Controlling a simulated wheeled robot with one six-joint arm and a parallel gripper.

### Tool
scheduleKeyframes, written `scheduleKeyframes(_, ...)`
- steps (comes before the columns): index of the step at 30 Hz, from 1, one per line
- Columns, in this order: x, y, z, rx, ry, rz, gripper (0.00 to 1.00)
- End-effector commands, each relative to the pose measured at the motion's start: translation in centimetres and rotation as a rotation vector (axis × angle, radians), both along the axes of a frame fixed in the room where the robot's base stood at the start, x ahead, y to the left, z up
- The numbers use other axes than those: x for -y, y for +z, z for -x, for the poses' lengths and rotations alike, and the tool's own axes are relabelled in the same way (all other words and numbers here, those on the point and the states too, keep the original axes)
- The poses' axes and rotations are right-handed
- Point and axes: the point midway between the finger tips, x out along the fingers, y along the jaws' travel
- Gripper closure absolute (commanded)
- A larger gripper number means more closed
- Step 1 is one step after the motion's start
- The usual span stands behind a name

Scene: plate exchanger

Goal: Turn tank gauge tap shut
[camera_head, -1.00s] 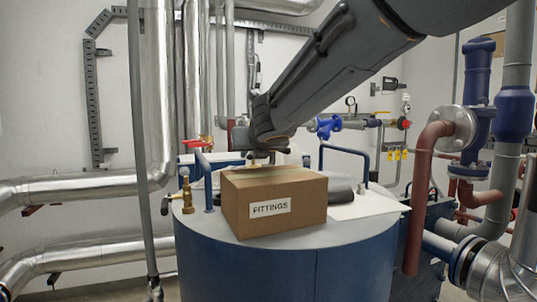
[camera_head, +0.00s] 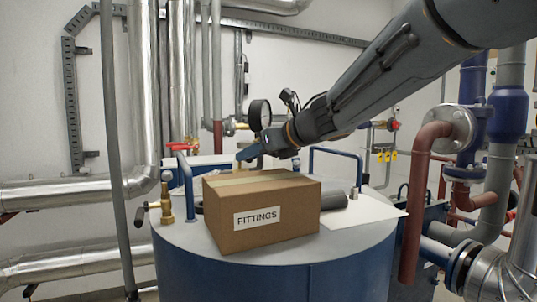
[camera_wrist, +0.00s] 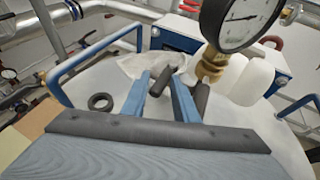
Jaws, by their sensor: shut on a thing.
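The tank gauge (camera_head: 260,113) has a white dial and dark rim and stands behind the carton, over the tank top. In the wrist view the gauge (camera_wrist: 240,20) is at the upper right on a brass fitting (camera_wrist: 209,66). My gripper (camera_wrist: 160,82) has its two blue fingers shut on a short dark bar (camera_wrist: 161,81), which looks like the tap's handle. Its link to the brass fitting is hidden behind the right finger. In the head view my gripper (camera_head: 248,152) is just below the gauge, its grip hard to make out.
A carton marked FITTINGS (camera_head: 262,212) stands on the blue tank (camera_head: 270,272) in front of my gripper. Blue rails (camera_head: 337,151) rise at the tank's sides. A brass valve (camera_head: 166,203) is at the left. A white jug (camera_wrist: 250,80) and black ring (camera_wrist: 101,102) lie near the fingers.

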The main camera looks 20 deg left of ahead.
Motion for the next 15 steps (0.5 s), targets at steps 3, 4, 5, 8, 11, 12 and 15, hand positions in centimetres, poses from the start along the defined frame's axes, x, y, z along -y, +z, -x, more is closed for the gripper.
scheduleKeyframes(3,-0.53,0.15,0.46,0.003,0.029,-0.001,1.00)
scheduleKeyframes(4,-0.57,0.15,0.51,0.003,0.033,-0.001,1.00)
scheduleKeyframes(5,-0.60,0.14,0.55,0.003,0.037,-0.001,1.00)
scheduleKeyframes(8,-0.63,0.11,0.60,0.002,0.040,0.000,1.00)
scheduleKeyframes(11,-0.59,0.07,0.58,0.003,0.039,0.000,1.00)
scheduleKeyframes(12,-0.58,0.05,0.56,0.001,0.038,0.001,1.00)
scheduleKeyframes(15,-0.54,0.01,0.55,0.002,0.038,0.001,1.00)
